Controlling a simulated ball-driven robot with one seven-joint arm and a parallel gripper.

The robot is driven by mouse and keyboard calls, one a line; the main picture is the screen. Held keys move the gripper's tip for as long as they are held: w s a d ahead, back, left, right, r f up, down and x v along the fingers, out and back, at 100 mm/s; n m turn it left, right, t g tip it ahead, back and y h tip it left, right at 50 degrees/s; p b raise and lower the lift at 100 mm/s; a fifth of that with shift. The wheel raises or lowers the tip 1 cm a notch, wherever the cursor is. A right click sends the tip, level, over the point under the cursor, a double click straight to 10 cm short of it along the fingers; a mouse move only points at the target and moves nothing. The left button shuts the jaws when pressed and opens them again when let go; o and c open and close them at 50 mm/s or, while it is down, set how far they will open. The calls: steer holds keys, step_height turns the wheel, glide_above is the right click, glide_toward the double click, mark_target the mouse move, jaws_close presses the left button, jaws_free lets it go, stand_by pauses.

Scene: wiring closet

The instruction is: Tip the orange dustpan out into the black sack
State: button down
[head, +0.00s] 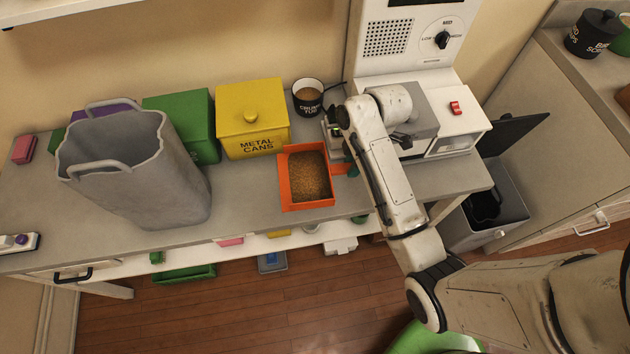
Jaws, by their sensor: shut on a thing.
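The orange dustpan (283,181) is at the counter's front edge in the head view, full of brown grainy material. It looks level, and I cannot tell whether it touches the counter. My gripper (346,168) is at its right side, shut on its handle, which the arm mostly hides. At the lower right, a grey bin (508,213) stands on the floor with its dark lid (516,133) raised. Something black (485,207), which looks like a sack, shows inside its opening. A large grey bag with handles (150,175) stands upright on the counter at left.
A yellow METAL CANS box (250,118), a green box (187,125) and a dark tub (308,104) stand behind the dustpan. A white machine (455,120) stands behind my arm. A drawer cabinet (580,170) is right of the bin. Wooden floor (320,290) lies open in front.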

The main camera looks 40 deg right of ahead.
steer(key=shift+w+a+p+v, duration=0.15)
steer(key=shift+a+p+v, duration=0.05)
steer(key=shift+p+v, duration=0.85)
steer(key=shift+w+a+p+v, duration=0.1)
steer(key=shift+a+p+v, duration=0.05)
steer(key=shift+p+v, duration=0.85)
